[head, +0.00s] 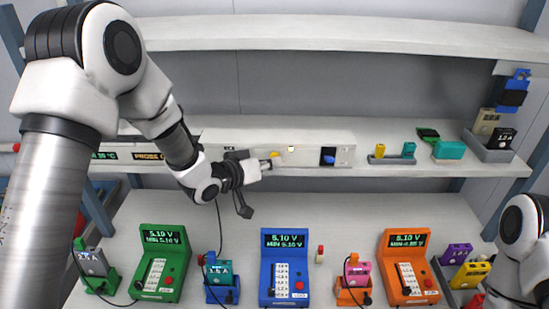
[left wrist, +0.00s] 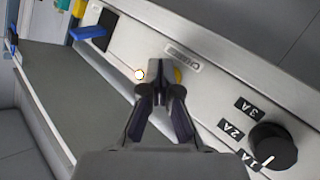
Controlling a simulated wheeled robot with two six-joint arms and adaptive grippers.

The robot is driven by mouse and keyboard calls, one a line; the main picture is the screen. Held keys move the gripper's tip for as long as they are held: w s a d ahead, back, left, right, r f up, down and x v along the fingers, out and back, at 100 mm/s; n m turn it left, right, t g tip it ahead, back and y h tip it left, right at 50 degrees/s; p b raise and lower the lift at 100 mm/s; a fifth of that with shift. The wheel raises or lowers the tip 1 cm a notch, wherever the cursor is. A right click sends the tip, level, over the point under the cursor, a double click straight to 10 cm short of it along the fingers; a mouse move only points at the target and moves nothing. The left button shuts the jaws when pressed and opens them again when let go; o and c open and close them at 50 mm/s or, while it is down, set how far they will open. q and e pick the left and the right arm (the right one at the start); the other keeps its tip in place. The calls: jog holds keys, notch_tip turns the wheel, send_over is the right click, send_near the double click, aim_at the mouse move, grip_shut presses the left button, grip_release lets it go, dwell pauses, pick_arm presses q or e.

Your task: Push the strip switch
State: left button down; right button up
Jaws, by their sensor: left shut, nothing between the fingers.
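A long pale box (head: 225,138) lies on the middle shelf. On its front are a yellow button (head: 277,154), a small light spot (head: 291,149) and a black recess with a blue part (head: 328,159). No label reading strip switch is legible. My left gripper (head: 271,160) is shut and empty, its tips at the box front by the yellow button. In the left wrist view, the closed tips (left wrist: 160,92) partly cover the yellow button (left wrist: 178,76); contact cannot be told. The light spot (left wrist: 139,74) and blue part (left wrist: 88,33) lie to the left. My right gripper is out of view.
A black knob (left wrist: 271,145) marked 1A, 2A and 3A is on the same front, right of the tips. Green (head: 162,265), blue (head: 284,268) and orange (head: 408,267) testers stand on the bench below. Coloured blocks and a tray (head: 487,152) are at right.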

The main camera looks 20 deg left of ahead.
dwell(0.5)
pick_arm(q)
jog(key=shift+s+d, duration=0.15)
jog(key=shift+s, duration=0.4)
jog(key=shift+s+d+b, duration=0.2)
jog(key=shift+s+d, duration=0.05)
jog(key=shift+s, duration=0.7)
jog(key=shift+s+d+b, duration=0.25)
jog(key=shift+s+d, duration=0.05)
jog(key=shift+s, duration=0.6)
jog(key=shift+s+d+b, duration=0.2)
jog(key=shift+s+d, duration=0.05)
jog(key=shift+s, duration=0.7)
